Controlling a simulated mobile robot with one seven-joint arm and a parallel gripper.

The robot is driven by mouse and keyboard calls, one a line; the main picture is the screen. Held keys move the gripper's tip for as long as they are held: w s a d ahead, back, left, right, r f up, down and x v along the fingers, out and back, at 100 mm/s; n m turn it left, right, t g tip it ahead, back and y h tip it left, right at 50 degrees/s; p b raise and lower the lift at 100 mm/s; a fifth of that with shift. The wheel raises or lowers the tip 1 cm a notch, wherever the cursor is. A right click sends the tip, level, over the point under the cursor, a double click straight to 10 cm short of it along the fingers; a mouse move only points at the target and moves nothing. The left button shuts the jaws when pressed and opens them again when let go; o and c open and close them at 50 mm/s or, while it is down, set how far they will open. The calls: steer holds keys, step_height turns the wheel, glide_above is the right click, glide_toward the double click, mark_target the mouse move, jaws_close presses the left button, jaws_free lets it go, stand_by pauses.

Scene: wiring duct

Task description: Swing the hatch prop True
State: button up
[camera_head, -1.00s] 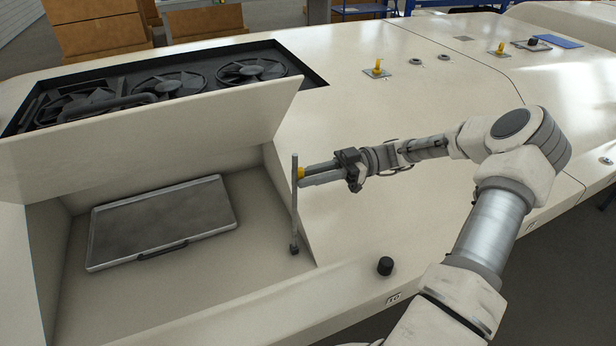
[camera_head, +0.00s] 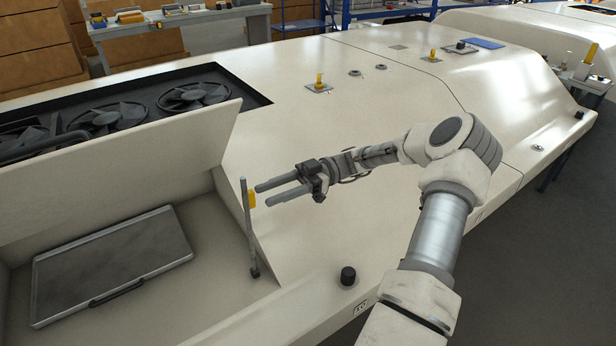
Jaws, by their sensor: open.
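The hatch prop (camera_head: 249,230) is a thin grey rod with a yellow grip (camera_head: 251,199) near its top. It stands nearly upright at the right edge of the open bay, its foot on a dark pivot. The hatch lid (camera_head: 120,170) is a cream panel standing raised behind the bay; whether the prop touches it I cannot tell. My gripper (camera_head: 262,195) is open, its two grey fingers pointing left with their tips close to the yellow grip. The grip shows in front of or between the fingertips; contact is not clear.
A grey case (camera_head: 110,265) with a handle lies in the bay. Black fans (camera_head: 190,96) sit in a recess behind the lid. A black knob (camera_head: 347,276) stands on the front ledge. Yellow-topped fittings (camera_head: 319,82) stand further back.

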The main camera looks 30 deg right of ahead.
steer(key=d, duration=1.4)
steer(key=shift+d+f, duration=0.15)
steer(key=shift+f, duration=0.2)
steer(key=s+a+r+m+g+h+p, duration=0.1)
steer(key=a+r+m+g+h, duration=0.1)
steer(key=a+m+h, duration=0.45)
steer(key=s+a+r+m+g+h+p, duration=0.1)
steer(key=a+r+m+g+h+p, duration=0.15)
steer(key=a, duration=0.75)
steer(key=s+a+r+m+t+h+p, duration=0.3)
steer(key=s+a+r+m+t+h, duration=0.1)
steer(key=s+r, duration=0.4)
steer(key=s+a+r+m+t+h+p, duration=0.3)
steer(key=s+a+r+m+t+h, duration=0.2)
steer(key=s+r, duration=0.4)
steer(key=shift+a+r+t+h, duration=0.3)
steer(key=shift+a+r+t, duration=0.05)
steer(key=shift+a+t, duration=0.2)
steer(key=shift+d, duration=0.1)
steer(key=shift+c, duration=0.3)
